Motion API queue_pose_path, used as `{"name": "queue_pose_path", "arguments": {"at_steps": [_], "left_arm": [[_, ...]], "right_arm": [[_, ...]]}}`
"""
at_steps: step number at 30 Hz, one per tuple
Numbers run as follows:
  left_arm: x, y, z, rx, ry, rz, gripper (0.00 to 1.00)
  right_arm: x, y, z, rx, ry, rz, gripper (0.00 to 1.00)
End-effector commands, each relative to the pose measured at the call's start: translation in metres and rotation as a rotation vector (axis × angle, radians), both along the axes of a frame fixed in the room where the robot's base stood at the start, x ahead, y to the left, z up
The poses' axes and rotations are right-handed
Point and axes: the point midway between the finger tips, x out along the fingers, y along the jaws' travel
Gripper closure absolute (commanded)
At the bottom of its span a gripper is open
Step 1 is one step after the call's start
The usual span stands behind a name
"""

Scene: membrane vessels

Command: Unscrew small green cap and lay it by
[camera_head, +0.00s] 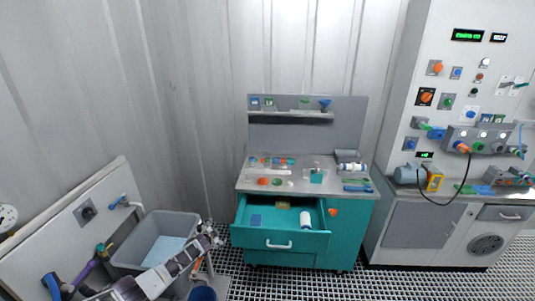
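Several small coloured round pieces lie on the top of a teal workbench (247,185). One is green (277,182) and lies beside an orange one (263,181). They are too small to tell which is the small green cap or whether any is screwed on. My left gripper (210,233) is at the end of the arm from the lower left, near the grey basin and well left of the bench. It appears apart from the bench pieces, and its fingers are too small to read. My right gripper is not in view.
The bench's top drawer (282,242) stands open with a white cylinder (305,220) in it. A grey basin (188,222) is at the left. A tall control cabinet (420,235) with a hanging black cable stands right. Grated floor (365,285) shows in front.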

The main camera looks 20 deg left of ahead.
Motion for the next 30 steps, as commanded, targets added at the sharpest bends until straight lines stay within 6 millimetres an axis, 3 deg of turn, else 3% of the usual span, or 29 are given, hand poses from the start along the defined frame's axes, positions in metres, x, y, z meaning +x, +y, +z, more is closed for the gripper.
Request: {"name": "queue_pose_path", "arguments": {"at_steps": [1, 9, 17, 23, 27, 30], "left_arm": [[0.014, 0.008, 0.02, 0.029, -0.025, -0.016, 0.0], [0.07, 0.036, 0.121, 0.19, -0.139, -0.11, 0.0], [0.111, 0.048, 0.226, 0.374, -0.252, -0.234, 0.0], [0.134, 0.041, 0.311, 0.544, -0.341, -0.373, 0.0], [0.141, 0.022, 0.366, 0.677, -0.395, -0.518, 0.0], [0.141, 0.003, 0.392, 0.759, -0.416, -0.63, 0.0]], "right_arm": [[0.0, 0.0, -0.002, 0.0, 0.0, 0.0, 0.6], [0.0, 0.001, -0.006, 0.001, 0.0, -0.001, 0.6], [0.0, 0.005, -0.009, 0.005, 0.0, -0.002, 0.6], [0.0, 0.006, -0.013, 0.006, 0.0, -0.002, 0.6], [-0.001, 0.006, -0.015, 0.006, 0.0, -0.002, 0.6], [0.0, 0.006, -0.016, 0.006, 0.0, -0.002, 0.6]]}}
